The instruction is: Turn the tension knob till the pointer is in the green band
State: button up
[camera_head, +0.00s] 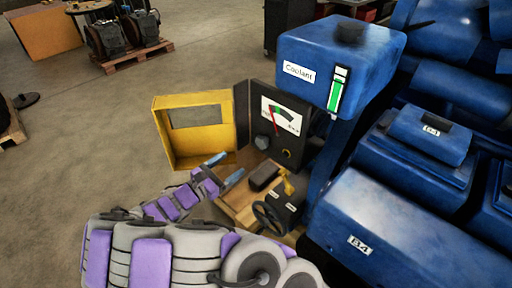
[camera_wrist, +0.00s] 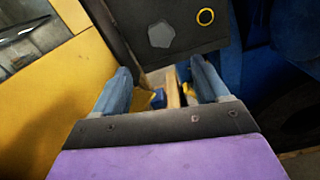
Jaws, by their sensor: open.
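The tension knob (camera_head: 262,142) is a grey knob low on the left of a black panel. It also shows in the wrist view (camera_wrist: 160,35), ahead of and above the fingertips. The gauge (camera_head: 281,115) above it has a white face, a green band and a red pointer (camera_head: 274,120). The pointer leans up and left and appears left of most of the green band; its exact reading is too small to tell. My gripper (camera_head: 224,171) has two blue fingers, spread apart and empty, below and left of the knob. They are apart from it in the wrist view (camera_wrist: 163,85).
An open yellow door (camera_head: 158,135) stands left of the panel. A yellow ring (camera_head: 287,153) sits right of the knob. Below are a wooden bench (camera_head: 238,207), a dark block (camera_head: 264,176), a yellow handle (camera_head: 288,184) and a black handwheel (camera_head: 272,213). The blue coolant tank (camera_head: 325,50) overhangs the panel.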

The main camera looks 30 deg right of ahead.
aim_at(260, 143)
jog(key=b+x, duration=0.2)
jog(key=x, duration=1.1)
jog(key=shift+f, duration=0.1)
jog(key=shift+s, duration=0.1)
jog(key=shift+c, duration=0.2)
jog(key=c, duration=1)
jog(key=shift+n+p, duration=0.4)
jog(key=shift+p, duration=0.45)
